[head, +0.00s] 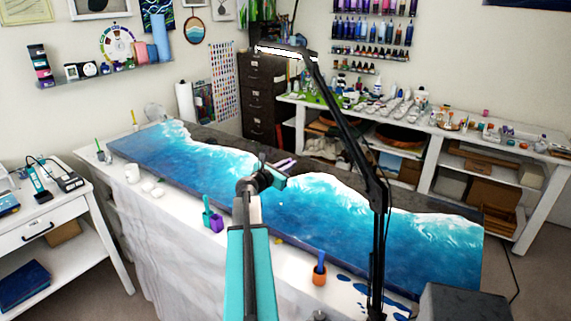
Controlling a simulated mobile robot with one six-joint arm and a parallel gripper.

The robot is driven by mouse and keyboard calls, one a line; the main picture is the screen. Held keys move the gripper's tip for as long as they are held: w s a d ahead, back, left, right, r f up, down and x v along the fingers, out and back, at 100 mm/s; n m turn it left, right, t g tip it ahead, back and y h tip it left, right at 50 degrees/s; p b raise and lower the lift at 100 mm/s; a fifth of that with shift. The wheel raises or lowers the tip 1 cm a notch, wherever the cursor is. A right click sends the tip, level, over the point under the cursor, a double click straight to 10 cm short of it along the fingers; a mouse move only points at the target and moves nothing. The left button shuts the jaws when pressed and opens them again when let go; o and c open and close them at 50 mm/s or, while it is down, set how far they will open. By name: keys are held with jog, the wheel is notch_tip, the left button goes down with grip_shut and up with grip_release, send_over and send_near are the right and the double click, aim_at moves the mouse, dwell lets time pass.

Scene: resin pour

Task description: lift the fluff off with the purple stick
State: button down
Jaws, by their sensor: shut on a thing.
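My gripper (277,178) is over the middle of the blue, white and dark resin panel (330,227). It is shut on a thin purple stick (286,163), which shows just beyond the fingers and points up to the right. My wrist hides part of the stick and of the panel below. I cannot tell whether the stick touches the resin. The fluff is too small to make out, or hidden.
A teal cup (207,212) and a purple cup (217,224) stand at the panel's near edge. An orange cup (319,275) with a blue stick is further right. A black lamp arm (345,135) rises over the panel's right part. White cups (132,173) stand at the left.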

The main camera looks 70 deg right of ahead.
jog(key=shift+f, duration=0.15)
jog(key=shift+f+b, duration=2.1)
jog(key=shift+f, duration=0.75)
jog(key=shift+f+b, duration=0.4)
jog(key=shift+f, duration=0.1)
jog(key=shift+r, duration=0.1)
